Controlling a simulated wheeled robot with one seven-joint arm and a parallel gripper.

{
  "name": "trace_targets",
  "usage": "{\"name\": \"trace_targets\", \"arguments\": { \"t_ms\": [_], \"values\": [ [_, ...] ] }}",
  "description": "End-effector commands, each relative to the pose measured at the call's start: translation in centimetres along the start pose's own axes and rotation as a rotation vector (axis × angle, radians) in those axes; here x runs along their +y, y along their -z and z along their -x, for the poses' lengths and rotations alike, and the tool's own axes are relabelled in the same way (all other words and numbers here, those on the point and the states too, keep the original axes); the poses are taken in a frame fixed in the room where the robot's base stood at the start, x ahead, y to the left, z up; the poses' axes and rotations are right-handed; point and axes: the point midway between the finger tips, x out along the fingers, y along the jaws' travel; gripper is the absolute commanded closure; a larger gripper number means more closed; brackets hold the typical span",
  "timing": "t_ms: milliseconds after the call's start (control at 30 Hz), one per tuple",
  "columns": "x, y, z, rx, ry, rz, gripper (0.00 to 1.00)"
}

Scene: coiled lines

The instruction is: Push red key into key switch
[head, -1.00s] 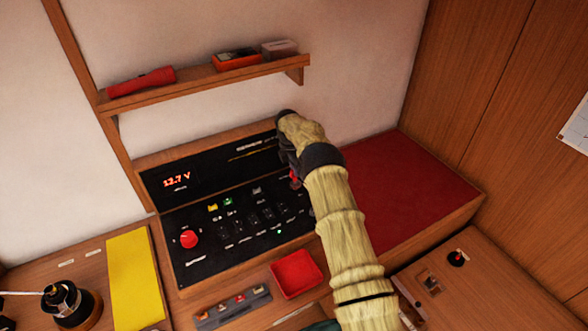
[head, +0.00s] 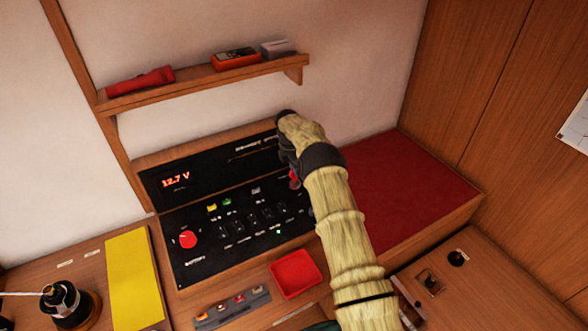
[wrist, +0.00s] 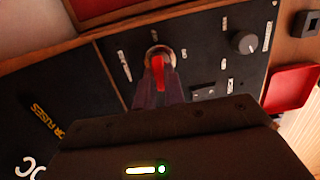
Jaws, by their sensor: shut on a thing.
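The red key (wrist: 158,70) shows in the wrist view, upright at the round metal key switch (wrist: 161,53) on the black panel. My gripper (wrist: 159,88) is shut on the red key, its dark fingers on either side of it. The key's far end is at the switch opening; how deep it sits is hidden. In the head view the red key (head: 294,179) is a small red patch beside my gripper (head: 290,170), at the right end of the black panel. My arm covers the key switch there.
A black knob (wrist: 244,42) is right of the switch. A red tray (head: 296,274) lies below the panel. A red battery knob (head: 188,239) is at the panel's left. A shelf (head: 200,80) hangs above, and a red-topped surface (head: 410,190) is right of my arm.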

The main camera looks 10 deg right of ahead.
Motion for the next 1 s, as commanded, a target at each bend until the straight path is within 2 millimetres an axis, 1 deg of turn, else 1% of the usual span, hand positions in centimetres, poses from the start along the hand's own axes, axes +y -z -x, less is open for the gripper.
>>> {"name": "trace_targets", "arguments": {
  "t_ms": [500,1000],
  "values": [
    [0.09,0.35,-0.88,0.000,-0.001,0.003,1.00],
    [0.02,0.17,-0.93,0.000,0.000,0.001,1.00]
  ]
}}
